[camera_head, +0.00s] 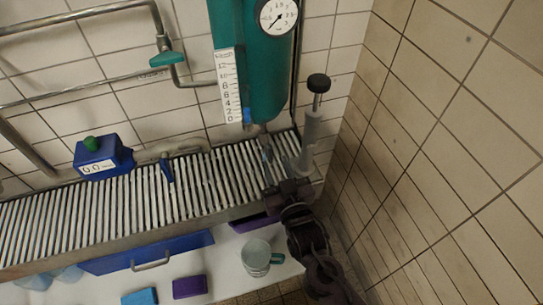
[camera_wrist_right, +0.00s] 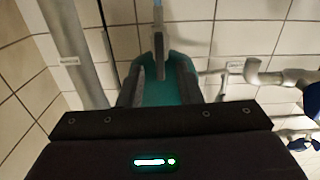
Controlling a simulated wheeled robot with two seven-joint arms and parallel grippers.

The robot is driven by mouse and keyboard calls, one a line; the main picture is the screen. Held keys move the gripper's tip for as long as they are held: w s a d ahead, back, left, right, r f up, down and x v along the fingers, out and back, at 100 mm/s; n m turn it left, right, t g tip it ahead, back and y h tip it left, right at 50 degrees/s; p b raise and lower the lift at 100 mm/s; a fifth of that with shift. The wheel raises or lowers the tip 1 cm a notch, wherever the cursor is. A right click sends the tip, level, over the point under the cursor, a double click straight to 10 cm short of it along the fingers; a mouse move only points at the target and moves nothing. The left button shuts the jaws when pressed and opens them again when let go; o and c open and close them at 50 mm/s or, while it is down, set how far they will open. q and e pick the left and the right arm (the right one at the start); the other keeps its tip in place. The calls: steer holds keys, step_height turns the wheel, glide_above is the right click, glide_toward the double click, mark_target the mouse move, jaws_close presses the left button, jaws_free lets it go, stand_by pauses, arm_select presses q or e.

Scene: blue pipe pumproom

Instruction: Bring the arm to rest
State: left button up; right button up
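My right arm comes in from the lower right in the head view, and its gripper (camera_head: 270,160) is over the right end of the slatted rack, just below the teal cylinder (camera_head: 263,80). In the right wrist view the two fingers (camera_wrist_right: 160,85) stand apart, with a gap between them. A thin grey-blue piece (camera_wrist_right: 158,35) shows in that gap, with teal (camera_wrist_right: 160,93) behind it. I cannot tell whether the fingers touch that piece. My left gripper is in neither view.
The slatted rack (camera_head: 115,212) runs along the tiled wall. A blue box with a green knob (camera_head: 98,158) stands on its left part. A grey cylinder with a black knob (camera_head: 310,128) is close beside my right gripper. A mug (camera_head: 256,256) stands below the rack.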

steer(key=shift+s+d, duration=0.1)
steer(key=shift+s, duration=0.3)
steer(key=s+d+f+m+g+h, duration=0.2)
steer(key=s+d+g+h, duration=0.3)
steer(key=s+d+g, duration=1.05)
step_height(320, 180, down, 28)
steer(key=s+d+f, duration=0.1)
steer(key=d, duration=0.1)
steer(key=s+d+f, duration=0.2)
steer(key=s+f, duration=0.8)
steer(key=s+d+f, duration=0.1)
steer(key=s+f, duration=0.8)
steer(key=s, duration=0.1)
steer(key=shift+s+d+f+g+h, duration=0.3)
steer(key=shift+s+d+f+g, duration=0.05)
steer(key=shift+s+d, duration=0.05)
